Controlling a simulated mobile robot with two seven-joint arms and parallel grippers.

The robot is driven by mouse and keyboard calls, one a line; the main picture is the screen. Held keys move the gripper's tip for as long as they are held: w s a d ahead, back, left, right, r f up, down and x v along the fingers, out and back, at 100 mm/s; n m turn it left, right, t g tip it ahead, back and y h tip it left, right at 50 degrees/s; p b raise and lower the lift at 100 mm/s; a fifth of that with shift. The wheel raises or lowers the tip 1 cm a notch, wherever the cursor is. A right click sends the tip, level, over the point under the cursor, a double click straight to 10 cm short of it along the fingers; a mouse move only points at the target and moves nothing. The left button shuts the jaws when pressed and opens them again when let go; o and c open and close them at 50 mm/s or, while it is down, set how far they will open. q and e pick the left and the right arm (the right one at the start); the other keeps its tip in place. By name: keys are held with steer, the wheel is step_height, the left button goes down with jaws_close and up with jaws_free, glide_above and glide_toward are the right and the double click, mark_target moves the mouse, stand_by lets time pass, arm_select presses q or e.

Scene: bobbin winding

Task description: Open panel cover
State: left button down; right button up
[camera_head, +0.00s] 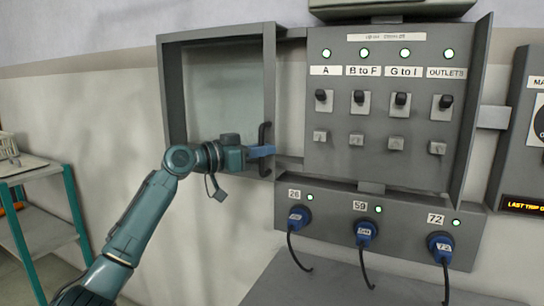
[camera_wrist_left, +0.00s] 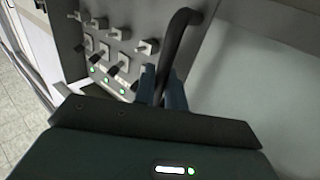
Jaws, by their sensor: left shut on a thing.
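The panel cover (camera_head: 174,95) is a grey-framed door with a clear pane, swung out to the left of the control panel (camera_head: 340,170). Its dark handle (camera_head: 264,134) is a vertical bar on the door's right-hand edge. My left gripper (camera_head: 268,151) is shut on this handle. In the left wrist view the handle (camera_wrist_left: 180,35) rises between the fingers of the gripper (camera_wrist_left: 163,88). The panel's switches and green lamps are uncovered. My right gripper shows in neither view.
Below the panel, blue plugs (camera_head: 366,232) with hanging black cables sit in sockets marked 26, 59 and 72. A grey surface (camera_head: 330,285) lies beneath. A teal-legged shelf (camera_head: 40,230) stands at left. Another box (camera_head: 520,130) is on the wall at right.

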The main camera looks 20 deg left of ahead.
arm_select(q)
steer(key=shift+a, duration=1.15)
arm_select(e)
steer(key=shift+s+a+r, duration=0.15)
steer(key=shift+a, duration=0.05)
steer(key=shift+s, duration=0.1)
arm_select(q)
steer(key=c, duration=1.5)
jaws_free()
steer(key=shift+c, duration=0.2)
steer(key=shift+s, duration=0.1)
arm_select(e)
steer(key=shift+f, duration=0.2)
arm_select(q)
steer(key=b+v, duration=0.2)
steer(key=v, duration=1.1)
steer(key=shift+b, duration=0.4)
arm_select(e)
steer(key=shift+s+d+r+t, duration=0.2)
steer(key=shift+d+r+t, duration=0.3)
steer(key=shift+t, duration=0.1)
